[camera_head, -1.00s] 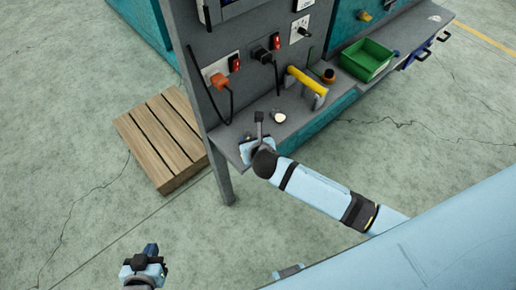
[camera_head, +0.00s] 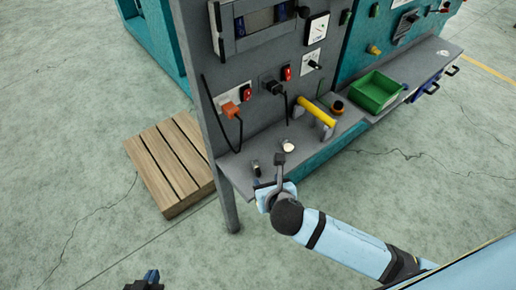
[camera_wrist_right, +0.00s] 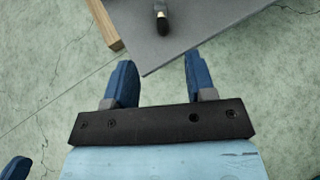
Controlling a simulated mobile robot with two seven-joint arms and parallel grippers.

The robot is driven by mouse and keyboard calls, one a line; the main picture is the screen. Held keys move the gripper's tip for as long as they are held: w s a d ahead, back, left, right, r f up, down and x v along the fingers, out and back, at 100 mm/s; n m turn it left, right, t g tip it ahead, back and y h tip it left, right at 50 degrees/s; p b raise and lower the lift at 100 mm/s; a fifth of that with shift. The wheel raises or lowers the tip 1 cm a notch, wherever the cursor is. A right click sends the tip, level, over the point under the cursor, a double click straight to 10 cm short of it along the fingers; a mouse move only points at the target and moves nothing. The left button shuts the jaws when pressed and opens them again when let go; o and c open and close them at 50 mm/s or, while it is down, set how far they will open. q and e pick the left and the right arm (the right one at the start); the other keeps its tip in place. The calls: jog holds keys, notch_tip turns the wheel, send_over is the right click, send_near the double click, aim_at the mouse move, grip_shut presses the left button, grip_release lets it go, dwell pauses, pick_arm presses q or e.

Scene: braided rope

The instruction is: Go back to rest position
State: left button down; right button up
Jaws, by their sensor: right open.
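My right gripper (camera_head: 266,192) is at the front edge of the grey shelf (camera_head: 236,176), near its left end. In the right wrist view my right gripper (camera_wrist_right: 160,78) is open, with two blue fingers apart and nothing between them. A small dark object with a pale end (camera_wrist_right: 161,17) lies on the shelf beyond the fingertips. It also shows in the head view (camera_head: 256,168). My left gripper (camera_head: 146,283) shows only in part at the bottom edge, over the floor; its fingers are too cut off to read.
A wooden pallet (camera_head: 168,165) lies on the floor left of the shelf. A yellow handle (camera_head: 317,112), a round white object (camera_head: 288,146) and a green bin (camera_head: 376,92) are on the shelf. The upright panel (camera_head: 250,95) has plugs and cables. The floor in front is clear.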

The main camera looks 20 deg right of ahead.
jog(key=s+d+f+m+y, duration=0.2)
jog(key=s+f+m, duration=0.2)
jog(key=m, duration=1.2)
jog(key=s+d+f+m+y, duration=0.1)
jog(key=s+f+m, duration=0.3)
jog(key=m, duration=1.2)
jog(key=s+d, duration=0.1)
jog(key=s, duration=0.3)
jog(key=shift+s+f+y+p, duration=0.15)
jog(key=shift+f+y+p, duration=0.15)
jog(key=shift+y, duration=0.1)
